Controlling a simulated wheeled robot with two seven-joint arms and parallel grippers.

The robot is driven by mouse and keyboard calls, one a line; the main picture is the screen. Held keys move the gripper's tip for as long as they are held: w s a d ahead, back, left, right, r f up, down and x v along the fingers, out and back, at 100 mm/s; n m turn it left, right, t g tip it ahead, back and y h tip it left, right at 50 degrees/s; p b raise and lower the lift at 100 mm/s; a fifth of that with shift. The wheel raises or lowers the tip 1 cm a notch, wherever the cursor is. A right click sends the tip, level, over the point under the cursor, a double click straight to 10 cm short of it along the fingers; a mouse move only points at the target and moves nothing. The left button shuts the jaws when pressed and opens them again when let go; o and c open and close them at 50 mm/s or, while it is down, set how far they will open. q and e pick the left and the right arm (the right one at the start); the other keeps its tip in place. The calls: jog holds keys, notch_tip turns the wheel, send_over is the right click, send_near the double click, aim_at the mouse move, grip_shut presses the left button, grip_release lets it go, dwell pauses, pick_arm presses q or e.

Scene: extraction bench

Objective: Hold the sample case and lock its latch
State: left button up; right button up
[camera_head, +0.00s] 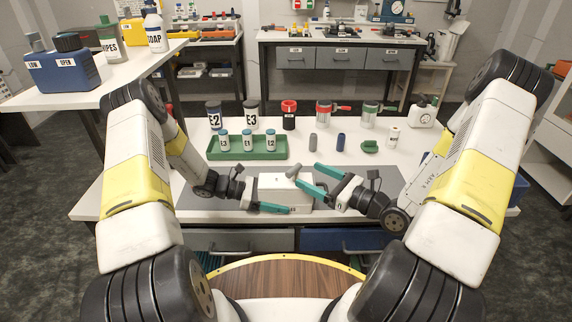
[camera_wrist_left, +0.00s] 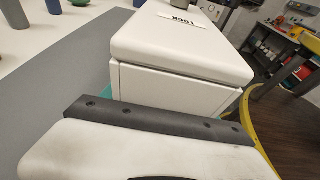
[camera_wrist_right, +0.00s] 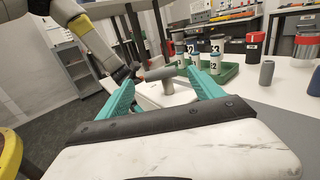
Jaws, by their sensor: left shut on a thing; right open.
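The sample case (camera_head: 286,191) is a white box on the grey mat near the front of the bench. Its lid, with a label reading LOCK, fills much of the left wrist view (camera_wrist_left: 185,45). A grey latch handle (camera_head: 293,171) stands on top of the case; it also shows in the right wrist view (camera_wrist_right: 158,78). My left gripper (camera_head: 272,207) is shut on the case at its left front side; its fingers are mostly hidden in the left wrist view. My right gripper (camera_head: 312,181) is open, its teal fingers spread on either side of the handle, apart from it in the right wrist view.
A green tray (camera_head: 214,154) with several small labelled bottles stands behind the case. Grey and blue cylinders (camera_head: 340,142), a green piece (camera_head: 370,147) and several jars stand further right and back. The grey mat (camera_head: 190,200) has bare room left of the case.

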jog(key=x, duration=1)
jog(key=c, duration=1.4)
